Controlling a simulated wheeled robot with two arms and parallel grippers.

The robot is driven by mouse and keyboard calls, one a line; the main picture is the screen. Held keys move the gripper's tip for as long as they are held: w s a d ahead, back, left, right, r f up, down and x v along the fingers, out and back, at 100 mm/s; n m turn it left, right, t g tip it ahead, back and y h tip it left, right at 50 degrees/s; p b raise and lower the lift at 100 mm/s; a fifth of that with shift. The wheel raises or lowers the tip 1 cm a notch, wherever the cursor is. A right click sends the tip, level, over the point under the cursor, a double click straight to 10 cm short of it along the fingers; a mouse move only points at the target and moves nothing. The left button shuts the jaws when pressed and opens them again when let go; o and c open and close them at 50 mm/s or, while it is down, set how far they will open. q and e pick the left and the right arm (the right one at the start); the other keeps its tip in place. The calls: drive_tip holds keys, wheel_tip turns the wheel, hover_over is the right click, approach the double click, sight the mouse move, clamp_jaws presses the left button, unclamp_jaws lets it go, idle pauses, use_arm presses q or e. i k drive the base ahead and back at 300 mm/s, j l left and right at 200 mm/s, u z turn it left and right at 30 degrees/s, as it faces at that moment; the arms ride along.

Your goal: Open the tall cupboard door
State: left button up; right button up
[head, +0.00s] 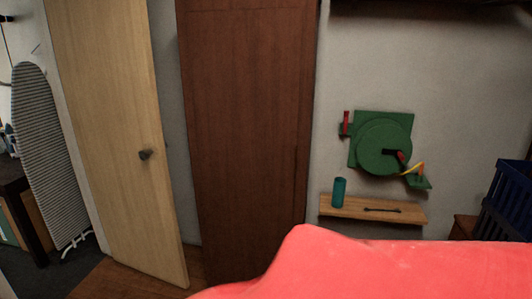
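A tall dark-brown wooden cupboard (248,130) stands in the middle of the head view, running from the top edge down behind a red surface. Its front looks flat and closed. A faint narrow vertical mark shows near its right edge, but I cannot tell whether it is a handle. Neither of my grippers is in view.
A large red surface (370,268) fills the lower right foreground and hides the cupboard's lower right. A light wooden door (110,120) with a dark knob (146,154) stands at left, near an ironing board (45,150). A small shelf (372,208) holds a teal cylinder (339,192).

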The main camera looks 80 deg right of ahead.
sight(247, 65)
drive_tip(key=z, duration=2.4)
